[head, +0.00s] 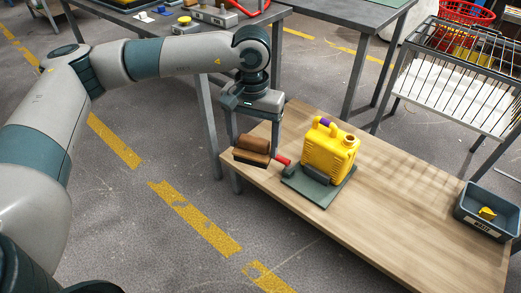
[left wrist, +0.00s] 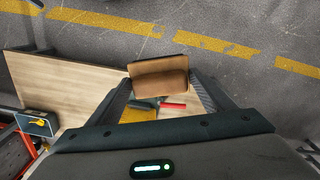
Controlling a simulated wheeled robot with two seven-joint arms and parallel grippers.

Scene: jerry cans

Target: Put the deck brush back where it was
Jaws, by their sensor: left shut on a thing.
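The deck brush (head: 252,146) is a brown wooden block with a dark underside. My left gripper (head: 253,137) points down and is shut on it, one finger at each end. In the head view it is at the left end of the wooden bench top (head: 400,217); I cannot tell whether it touches the bench. In the left wrist view the brush (left wrist: 158,74) shows between the fingers (left wrist: 158,84), with the grey floor beyond it. My right gripper is not in view.
A yellow jerry can (head: 326,155) stands on a dark green plate (head: 318,191) right of the brush. A red-ended tool (head: 282,160) lies close between them. A grey bin (head: 487,209) sits at the bench's right end. The bench middle is clear.

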